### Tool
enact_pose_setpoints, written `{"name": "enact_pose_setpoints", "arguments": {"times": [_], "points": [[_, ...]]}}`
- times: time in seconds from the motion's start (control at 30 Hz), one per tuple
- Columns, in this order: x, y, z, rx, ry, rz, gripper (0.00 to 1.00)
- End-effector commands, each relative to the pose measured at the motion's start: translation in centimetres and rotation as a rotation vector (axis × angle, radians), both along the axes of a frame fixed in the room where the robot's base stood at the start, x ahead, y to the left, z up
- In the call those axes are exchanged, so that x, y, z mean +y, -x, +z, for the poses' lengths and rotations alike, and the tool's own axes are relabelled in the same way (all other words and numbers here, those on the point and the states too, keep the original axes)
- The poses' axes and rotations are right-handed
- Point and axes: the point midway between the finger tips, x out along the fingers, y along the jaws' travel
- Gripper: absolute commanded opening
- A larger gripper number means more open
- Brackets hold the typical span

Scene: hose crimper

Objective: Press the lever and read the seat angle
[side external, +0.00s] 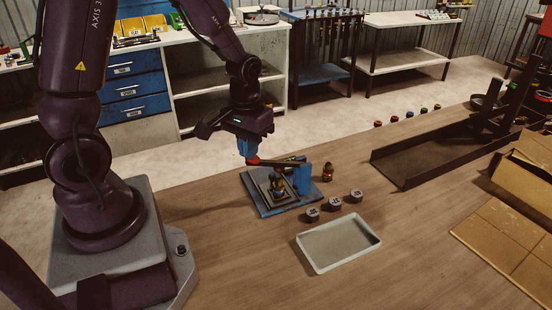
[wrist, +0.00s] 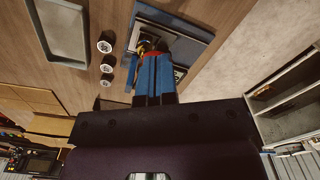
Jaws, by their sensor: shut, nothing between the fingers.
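The hose crimper stands on a blue base plate (side external: 262,205) on the wooden table, with a blue upright block (side external: 305,178) at its right. Its dark lever (side external: 280,162) runs roughly level from the block to a red knob (side external: 253,160) at its left end. A dark and brass-coloured piece (side external: 278,184) sits on the plate under the lever. My gripper (side external: 250,157) is shut and empty, its blue fingertips pointing down at the red knob. In the wrist view the fingertips (wrist: 155,58) overlap the red knob; I cannot tell whether they touch. No angle is readable.
Three grey marked cylinders (side external: 335,204) and a pale shallow tray (side external: 338,243) lie in front of the crimper. A small red and dark fitting (side external: 327,172) stands behind its right side. A dark channel-shaped stand (side external: 440,150) and cardboard box (side external: 525,175) are at the right.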

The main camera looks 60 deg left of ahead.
Motion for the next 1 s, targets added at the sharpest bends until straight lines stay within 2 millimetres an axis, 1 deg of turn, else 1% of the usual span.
{"name": "enact_pose_setpoints", "arguments": {"times": [0.1, 1.0], "points": [[0.0, 0.0, 1.0, -0.003, -0.001, 0.000, 0.00], [0.0, -0.1, 8.1, -0.003, -0.001, 0.001, 0.00]]}}
